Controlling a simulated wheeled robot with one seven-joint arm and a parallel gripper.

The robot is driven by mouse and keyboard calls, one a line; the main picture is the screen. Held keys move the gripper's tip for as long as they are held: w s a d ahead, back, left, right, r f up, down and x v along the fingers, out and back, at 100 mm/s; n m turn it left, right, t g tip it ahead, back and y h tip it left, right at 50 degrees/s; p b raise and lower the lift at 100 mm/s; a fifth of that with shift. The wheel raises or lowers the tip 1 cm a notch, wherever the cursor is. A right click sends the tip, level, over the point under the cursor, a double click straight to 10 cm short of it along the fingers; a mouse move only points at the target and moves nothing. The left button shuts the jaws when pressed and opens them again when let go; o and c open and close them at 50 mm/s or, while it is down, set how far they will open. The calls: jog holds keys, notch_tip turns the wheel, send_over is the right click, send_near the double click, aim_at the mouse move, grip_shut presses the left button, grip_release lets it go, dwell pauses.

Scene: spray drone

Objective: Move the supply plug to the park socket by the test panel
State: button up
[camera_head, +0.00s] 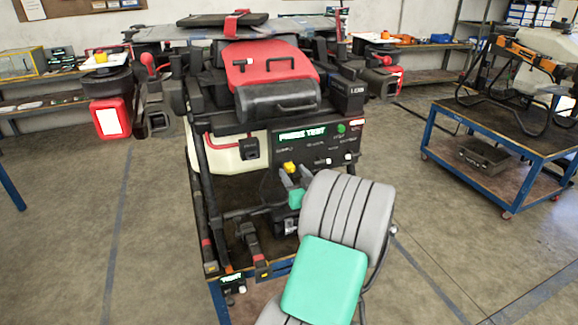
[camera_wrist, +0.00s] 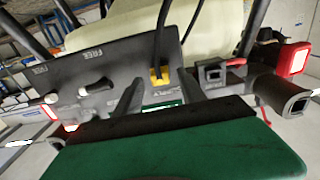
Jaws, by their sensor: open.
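The yellow supply plug (camera_wrist: 160,75) sits in the panel's supply position, with a black cable rising from it in the wrist view. It also shows in the head view (camera_head: 289,168) on the lower left of the test panel (camera_head: 318,145). My gripper (camera_wrist: 159,90) is open, its two dark fingers apart, one on each side of the plug. Its fingertips point at the panel; I cannot tell whether they touch the plug. In the head view, my gripper (camera_head: 291,182) is just below the plug. A black box (camera_head: 250,147) left of the panel looks like the park socket.
The panel has a lit "PRESS TEST" screen (camera_head: 302,134) and small levers (camera_wrist: 97,87). The drone's red-topped body (camera_head: 270,65) stands above the panel, with a pale tank (camera_wrist: 215,35) behind. A blue-framed cart (camera_head: 500,150) stands at the right. Floor between is clear.

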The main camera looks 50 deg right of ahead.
jog(key=shift+x, duration=1)
jog(key=shift+b, duration=1.1)
jog(key=shift+c, duration=0.4)
grip_shut()
dwell(1.0)
jog(key=shift+s, duration=0.15)
jog(key=b+v, duration=0.3)
jog(key=v, duration=0.2)
jog(key=shift+s+a, duration=0.3)
dwell(0.8)
